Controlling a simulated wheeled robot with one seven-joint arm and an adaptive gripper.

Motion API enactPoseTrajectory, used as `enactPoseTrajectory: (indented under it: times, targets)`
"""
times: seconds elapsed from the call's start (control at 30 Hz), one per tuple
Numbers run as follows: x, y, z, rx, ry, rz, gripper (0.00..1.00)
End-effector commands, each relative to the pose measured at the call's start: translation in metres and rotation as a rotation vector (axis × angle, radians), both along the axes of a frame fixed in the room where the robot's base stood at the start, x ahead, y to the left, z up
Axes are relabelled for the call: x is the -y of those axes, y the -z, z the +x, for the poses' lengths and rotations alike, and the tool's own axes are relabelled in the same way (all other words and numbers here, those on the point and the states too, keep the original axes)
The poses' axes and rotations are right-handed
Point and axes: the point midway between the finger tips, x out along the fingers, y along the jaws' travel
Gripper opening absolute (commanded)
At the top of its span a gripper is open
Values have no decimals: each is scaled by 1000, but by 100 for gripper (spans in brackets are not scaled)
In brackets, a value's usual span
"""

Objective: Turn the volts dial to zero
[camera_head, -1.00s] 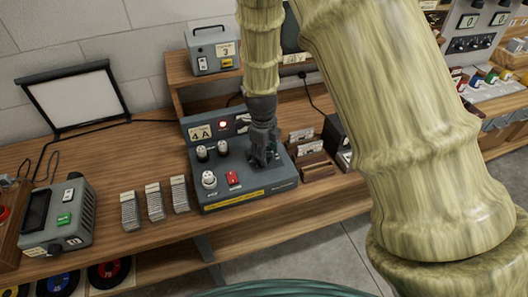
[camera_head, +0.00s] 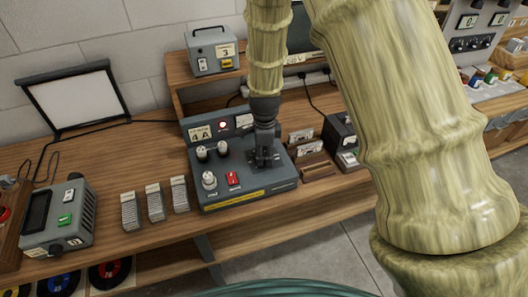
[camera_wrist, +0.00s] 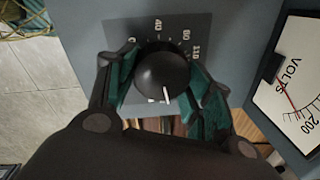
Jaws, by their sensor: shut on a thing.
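The volts dial is a round black knob (camera_wrist: 162,72) with a white pointer mark, seen in the wrist view on a dark scale plate (camera_wrist: 195,25) with white numbers. The pointer mark faces the bottom of the picture, away from the numbers I can see along the top. My gripper (camera_wrist: 160,80) has its green-padded fingers on either side of the knob, shut on it. In the head view my gripper (camera_head: 264,155) points down at the right part of the grey control box (camera_head: 240,178), and hides the knob. A VOLTS meter (camera_wrist: 290,85) with a red needle is beside the dial.
A shelf with a grey instrument (camera_head: 213,52) is behind.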

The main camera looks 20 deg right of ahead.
Motion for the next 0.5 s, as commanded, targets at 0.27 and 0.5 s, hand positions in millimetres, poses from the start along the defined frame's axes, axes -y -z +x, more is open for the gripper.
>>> enactPoseTrajectory:
  times: [0.27,0.5]
  targets:
    - [1,0,1,-1,-260,1,28]
    - [1,0,2,-1,-489,1,28]
